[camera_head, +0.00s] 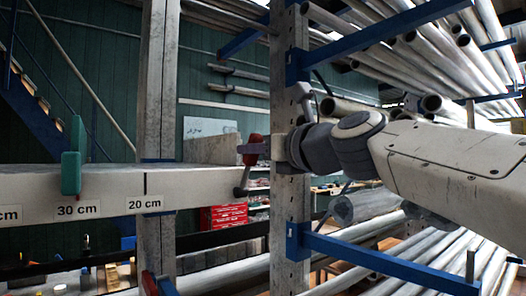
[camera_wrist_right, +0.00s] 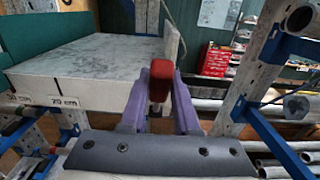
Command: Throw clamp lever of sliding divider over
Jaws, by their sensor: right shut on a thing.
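The clamp lever's red grip (camera_head: 255,140) is at the right end of the pale shelf in the head view. A grey upright panel (camera_head: 212,149), apparently the sliding divider, stands on the shelf just left of it. My right gripper (camera_head: 251,150) reaches in from the right and is shut on the red grip. In the right wrist view the red grip (camera_wrist_right: 161,78) sits between the purple fingers of my right gripper (camera_wrist_right: 160,92), and the panel (camera_wrist_right: 175,38) rises behind it. A grey crank-like part (camera_head: 241,185) hangs below the fingers. My left gripper does not show.
The shelf (camera_head: 110,190) has 20 cm and 30 cm marks on its front. A green piece (camera_head: 71,172) sits at the 30 cm mark. A perforated steel post (camera_head: 290,215) stands close by my right wrist, with blue rack arms (camera_head: 390,262) and metal pipes around it.

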